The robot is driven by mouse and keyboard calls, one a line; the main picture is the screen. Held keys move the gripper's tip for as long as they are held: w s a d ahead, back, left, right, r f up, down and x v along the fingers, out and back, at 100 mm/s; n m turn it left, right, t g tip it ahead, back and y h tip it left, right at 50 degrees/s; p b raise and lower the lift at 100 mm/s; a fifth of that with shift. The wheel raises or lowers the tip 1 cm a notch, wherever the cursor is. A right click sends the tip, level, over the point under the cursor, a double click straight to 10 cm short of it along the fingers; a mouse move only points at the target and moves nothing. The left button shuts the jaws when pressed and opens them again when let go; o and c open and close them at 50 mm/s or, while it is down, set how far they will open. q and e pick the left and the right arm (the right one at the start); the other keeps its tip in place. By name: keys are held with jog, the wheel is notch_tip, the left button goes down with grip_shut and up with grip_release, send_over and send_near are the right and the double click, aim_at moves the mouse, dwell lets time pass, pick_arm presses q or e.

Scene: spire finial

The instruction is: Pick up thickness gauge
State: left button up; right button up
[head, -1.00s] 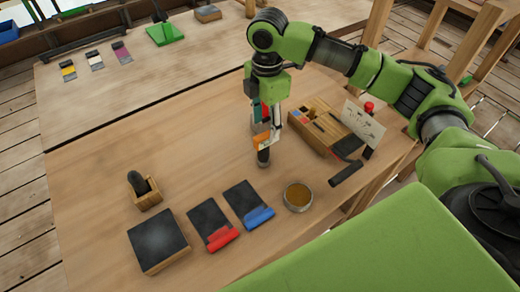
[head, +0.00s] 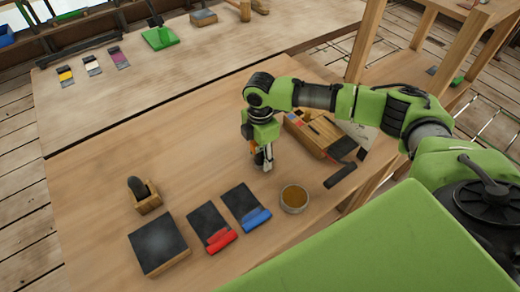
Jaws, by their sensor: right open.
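My right gripper (head: 262,160) points down over the middle of the near table, its arm coming in from the right. It is open, with its fingertips low, close to the tabletop. A small upright item with an orange part (head: 252,149) shows at the fingers, mostly hidden behind them. It may be the thickness gauge, but I cannot tell for sure, nor whether the fingers touch it. My left gripper is not in view.
A black pad with a red edge (head: 209,225), one with a blue edge (head: 243,204) and a round bowl (head: 294,198) lie in front. A dark-topped block (head: 158,242) and small wooden holder (head: 144,198) stand left. A wooden box (head: 316,135) is right of the gripper.

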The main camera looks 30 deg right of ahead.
jog(key=shift+f, duration=0.4)
grip_shut()
jog(key=shift+s, duration=0.1)
jog(key=shift+r, duration=0.15)
